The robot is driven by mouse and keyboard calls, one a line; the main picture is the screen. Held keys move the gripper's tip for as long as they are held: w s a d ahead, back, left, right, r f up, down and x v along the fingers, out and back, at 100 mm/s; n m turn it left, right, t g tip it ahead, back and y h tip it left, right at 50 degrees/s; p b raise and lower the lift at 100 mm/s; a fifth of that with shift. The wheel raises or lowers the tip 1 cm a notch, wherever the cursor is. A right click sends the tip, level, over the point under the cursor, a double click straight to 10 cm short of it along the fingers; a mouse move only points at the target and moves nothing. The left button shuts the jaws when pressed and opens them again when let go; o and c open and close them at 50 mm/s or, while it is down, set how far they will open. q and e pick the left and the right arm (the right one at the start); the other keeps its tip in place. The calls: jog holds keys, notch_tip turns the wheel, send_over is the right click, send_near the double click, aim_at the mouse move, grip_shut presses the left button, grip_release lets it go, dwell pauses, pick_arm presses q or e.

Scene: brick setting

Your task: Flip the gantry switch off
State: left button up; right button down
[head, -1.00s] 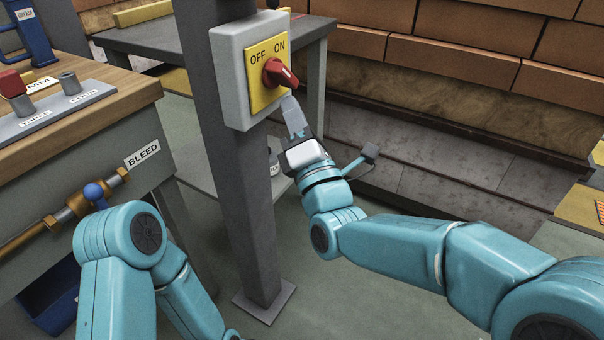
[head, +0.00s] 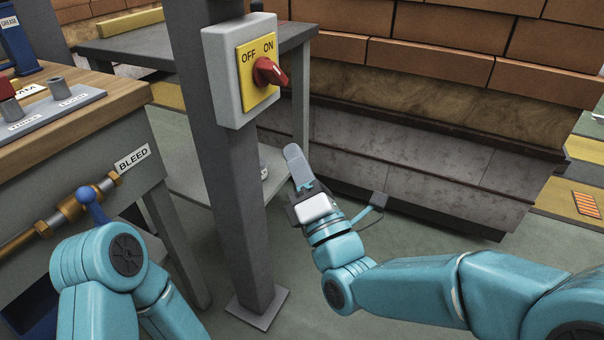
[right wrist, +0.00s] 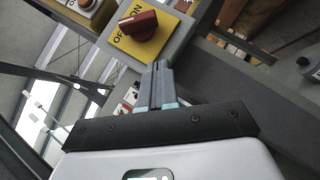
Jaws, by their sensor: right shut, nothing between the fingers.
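The gantry switch is a red rotary knob (head: 268,72) on a yellow plate (head: 246,92) marked OFF and ON, set on a grey box (head: 222,80) on a dark post. I cannot tell exactly which label the knob points to. In the right wrist view the knob (right wrist: 138,25) is just beyond my fingertips. My right gripper (head: 293,152) is shut and empty, below and right of the box, apart from the knob. It also shows in the right wrist view (right wrist: 158,68), fingers together. My left arm's elbow shows at lower left; its gripper is out of view.
The dark post (head: 238,200) stands on a floor plate in front of a grey table (head: 165,50). At left is a wooden bench (head: 100,105) with a BLEED pipe and blue valve (head: 92,203). A brick wall with a stone ledge (head: 430,175) runs behind my right arm.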

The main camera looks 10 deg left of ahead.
jog(key=shift+v, duration=1.35)
jog(key=shift+f, duration=0.1)
